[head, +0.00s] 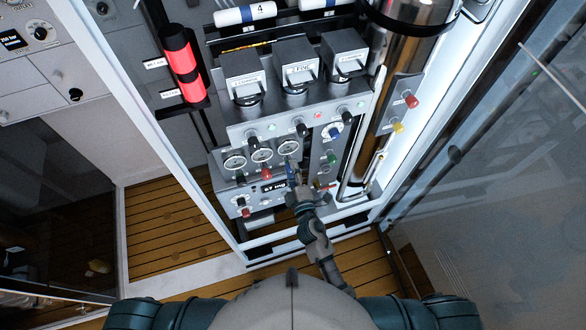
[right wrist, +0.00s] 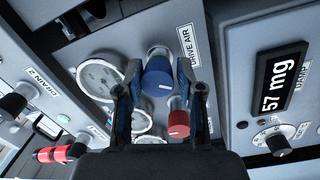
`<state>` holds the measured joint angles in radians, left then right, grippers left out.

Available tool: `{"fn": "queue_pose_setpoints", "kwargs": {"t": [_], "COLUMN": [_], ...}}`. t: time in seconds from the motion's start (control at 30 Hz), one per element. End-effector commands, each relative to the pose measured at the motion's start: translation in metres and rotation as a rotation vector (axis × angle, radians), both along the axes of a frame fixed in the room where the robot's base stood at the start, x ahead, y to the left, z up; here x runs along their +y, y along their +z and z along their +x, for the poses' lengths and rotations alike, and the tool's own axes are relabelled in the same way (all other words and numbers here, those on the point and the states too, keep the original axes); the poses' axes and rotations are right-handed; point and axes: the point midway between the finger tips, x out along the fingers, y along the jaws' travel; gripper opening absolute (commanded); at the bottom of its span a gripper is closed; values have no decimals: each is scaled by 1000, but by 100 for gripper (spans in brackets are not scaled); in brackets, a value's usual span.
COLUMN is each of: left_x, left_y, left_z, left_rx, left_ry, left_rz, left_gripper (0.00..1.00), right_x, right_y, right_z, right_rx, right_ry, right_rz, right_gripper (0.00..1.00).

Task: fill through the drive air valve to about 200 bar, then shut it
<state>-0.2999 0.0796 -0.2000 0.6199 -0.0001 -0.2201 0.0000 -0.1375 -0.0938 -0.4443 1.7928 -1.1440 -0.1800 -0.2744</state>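The label DRIVE AIR (right wrist: 186,45) shows in the right wrist view beside a blue knob (right wrist: 158,78) with a white mark. My right gripper (right wrist: 160,70) has its two fingers spread on either side of the blue knob, with small gaps seeming to show. A red knob (right wrist: 178,122) sits near the right finger. Round gauges (right wrist: 100,78) lie to the left, partly hidden by the finger; their readings are too small to tell. My left gripper is out of view.
A display reading 57 mg (right wrist: 281,77) and a small dial (right wrist: 275,138) are at the right. The glass wall (head: 500,180) borders the panel's right in the head view.

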Motion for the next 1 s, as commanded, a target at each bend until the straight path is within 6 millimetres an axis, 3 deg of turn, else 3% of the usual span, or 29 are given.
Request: {"fn": "queue_pose_setpoints", "kwargs": {"t": [0.47,0.8,1.0], "left_x": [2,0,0], "left_y": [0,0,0], "left_z": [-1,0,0], "left_rx": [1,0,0], "left_ry": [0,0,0], "left_rz": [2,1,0], "left_gripper": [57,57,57], "right_x": [-3,-20,-27], "right_y": [0,-4,-5], "right_z": [-8,-77,-106], "right_rx": [0,6,4], "right_ry": [-2,-5,-3], "right_rz": [1,4,3], "right_gripper": [57,57,57]}}
